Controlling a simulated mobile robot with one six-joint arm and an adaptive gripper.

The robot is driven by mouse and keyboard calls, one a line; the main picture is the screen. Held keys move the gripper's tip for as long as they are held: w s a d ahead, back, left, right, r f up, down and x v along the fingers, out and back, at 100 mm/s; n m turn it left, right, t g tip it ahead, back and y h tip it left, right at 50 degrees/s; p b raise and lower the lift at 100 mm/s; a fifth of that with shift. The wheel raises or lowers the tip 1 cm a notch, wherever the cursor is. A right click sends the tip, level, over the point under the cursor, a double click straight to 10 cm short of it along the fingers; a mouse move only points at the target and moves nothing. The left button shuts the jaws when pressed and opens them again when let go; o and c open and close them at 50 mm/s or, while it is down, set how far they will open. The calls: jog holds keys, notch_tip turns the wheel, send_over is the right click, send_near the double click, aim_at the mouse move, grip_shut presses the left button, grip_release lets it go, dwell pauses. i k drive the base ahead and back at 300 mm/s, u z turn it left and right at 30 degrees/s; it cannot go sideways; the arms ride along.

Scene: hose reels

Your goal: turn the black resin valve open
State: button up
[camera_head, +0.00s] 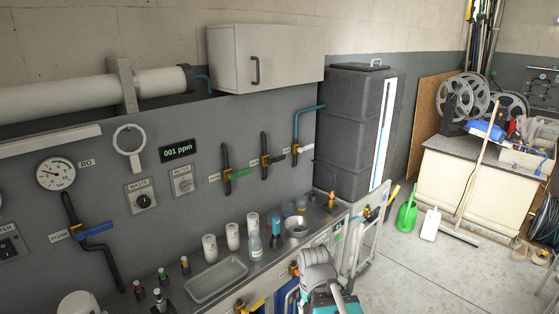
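Three lever valves sit in a row on the grey wall panel. The one with the black handle (277,159) is in the middle, on a dark vertical pipe with a brass body. Its handle points sideways to the right, across the pipe. A small label is beside it, too small to read. A green-handled valve (240,173) is to its left and a white-handled valve (304,149) to its right. Grey and teal parts that look like my arm show at the bottom centre, well below the valves. My gripper's fingers cannot be made out in this view.
A steel counter (330,215) below the valves holds white canisters (233,236), a bottle (254,246), a bowl (297,227) and a tray (216,279). A dark tank (345,130) stands to the right. A blue-handled valve (95,229) is at far left.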

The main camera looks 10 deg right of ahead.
aim_at(282, 157)
jog(key=z, duration=0.1)
jog(key=i, duration=1)
jog(key=u, duration=0.1)
